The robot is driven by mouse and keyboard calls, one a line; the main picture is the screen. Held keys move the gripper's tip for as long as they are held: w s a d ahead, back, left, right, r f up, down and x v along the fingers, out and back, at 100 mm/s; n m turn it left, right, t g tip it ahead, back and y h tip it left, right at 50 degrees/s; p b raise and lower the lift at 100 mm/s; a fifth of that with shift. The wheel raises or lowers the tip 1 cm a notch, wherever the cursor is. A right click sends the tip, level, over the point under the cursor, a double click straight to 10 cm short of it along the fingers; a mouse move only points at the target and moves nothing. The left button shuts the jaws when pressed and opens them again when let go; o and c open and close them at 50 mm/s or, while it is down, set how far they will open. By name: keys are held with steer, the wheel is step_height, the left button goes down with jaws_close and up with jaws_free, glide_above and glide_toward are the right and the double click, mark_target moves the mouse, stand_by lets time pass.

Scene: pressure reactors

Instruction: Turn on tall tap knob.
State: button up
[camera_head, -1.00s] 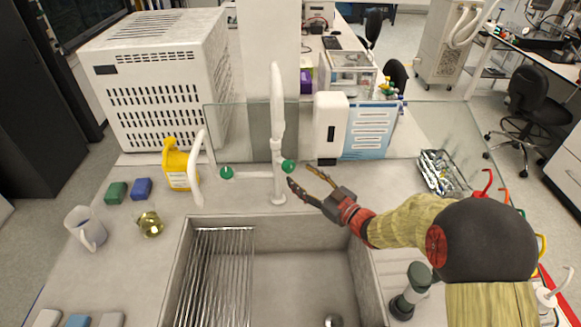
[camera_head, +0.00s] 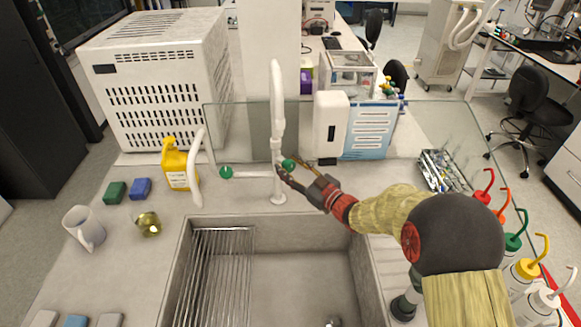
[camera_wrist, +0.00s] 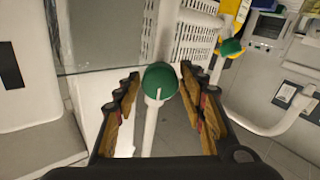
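The tall white tap (camera_head: 278,110) stands upright behind the sink. Its green knob (camera_head: 289,164) is on the right side of the tap column. A second green knob (camera_head: 226,172) sits at the left, by the lower white spout; it also shows in the wrist view (camera_wrist: 230,47). My gripper (camera_head: 287,167) is at the right-hand knob, with a finger on each side of it. In the wrist view the round green knob (camera_wrist: 159,80) lies between the two open fingers, with a gap on each side. Contact cannot be told.
The sink (camera_head: 290,280) lies in front of the tap. A glass screen (camera_head: 240,125) and white dispenser (camera_head: 330,125) stand behind. Coloured-spout bottles (camera_head: 522,270) stand to the right.

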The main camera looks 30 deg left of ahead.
steer(key=c, duration=0.8)
steer(key=shift+n+b, duration=0.4)
steer(key=shift+b, duration=0.15)
steer(key=n+b, duration=0.1)
steer(key=b, duration=0.1)
steer(key=n+b, duration=0.2)
steer(key=shift+f+n, duration=0.2)
steer(key=shift+n, duration=0.1)
steer(key=n+b, duration=0.5)
steer(key=b, duration=0.1)
steer(key=shift+s, duration=0.15)
steer(key=shift+r+n, duration=0.1)
steer(key=shift+n, duration=0.2)
steer(key=o, duration=1.1)
steer(key=shift+c, duration=0.2)
steer(key=shift+o, duration=0.4)
